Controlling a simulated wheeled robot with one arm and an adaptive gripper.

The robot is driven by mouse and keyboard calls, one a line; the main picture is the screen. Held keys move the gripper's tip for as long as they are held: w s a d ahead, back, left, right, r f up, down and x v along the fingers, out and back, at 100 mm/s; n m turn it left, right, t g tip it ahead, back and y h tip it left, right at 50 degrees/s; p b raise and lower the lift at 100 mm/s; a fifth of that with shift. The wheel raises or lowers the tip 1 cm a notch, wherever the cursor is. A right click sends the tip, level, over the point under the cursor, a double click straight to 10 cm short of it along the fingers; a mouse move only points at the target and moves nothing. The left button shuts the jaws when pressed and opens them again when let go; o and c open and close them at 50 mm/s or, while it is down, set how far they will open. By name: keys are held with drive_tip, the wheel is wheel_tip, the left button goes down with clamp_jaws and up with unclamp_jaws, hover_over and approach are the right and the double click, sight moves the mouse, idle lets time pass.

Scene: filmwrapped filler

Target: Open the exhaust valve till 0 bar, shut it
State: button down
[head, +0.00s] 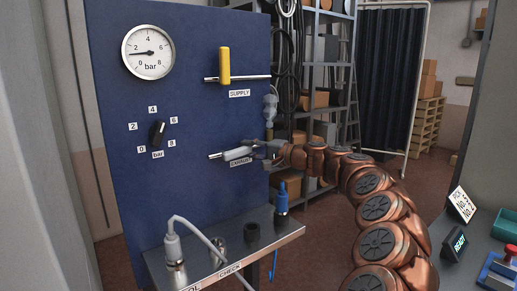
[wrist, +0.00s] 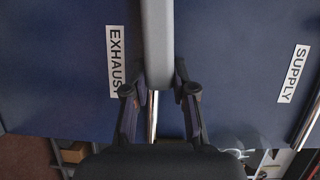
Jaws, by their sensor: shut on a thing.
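The grey exhaust valve handle (head: 240,148) is on the blue panel above the EXHAUST label (head: 240,161). It lies close to in line with its pipe. In the wrist view the grey handle (wrist: 157,45) runs between my fingers, with the pipe behind it. My gripper (wrist: 160,92) is shut on this handle; in the head view my gripper (head: 272,150) reaches it from the right. The pressure gauge (head: 148,52) has its needle pointing left, between 0 and 2 bar. The yellow supply handle (head: 224,65) stands upright across its pipe.
A black knob (head: 157,132) with a 0 to 8 bar scale sits left of the exhaust valve. A metal shelf (head: 225,247) below the panel holds connectors and a hose. A grey connector (head: 270,105) hangs at the panel's right edge. A counter with small items (head: 490,245) stands right.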

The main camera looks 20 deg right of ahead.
idle(0.3)
drive_tip(key=c, duration=0.9)
unclamp_jaws()
drive_tip(key=v, duration=1.2)
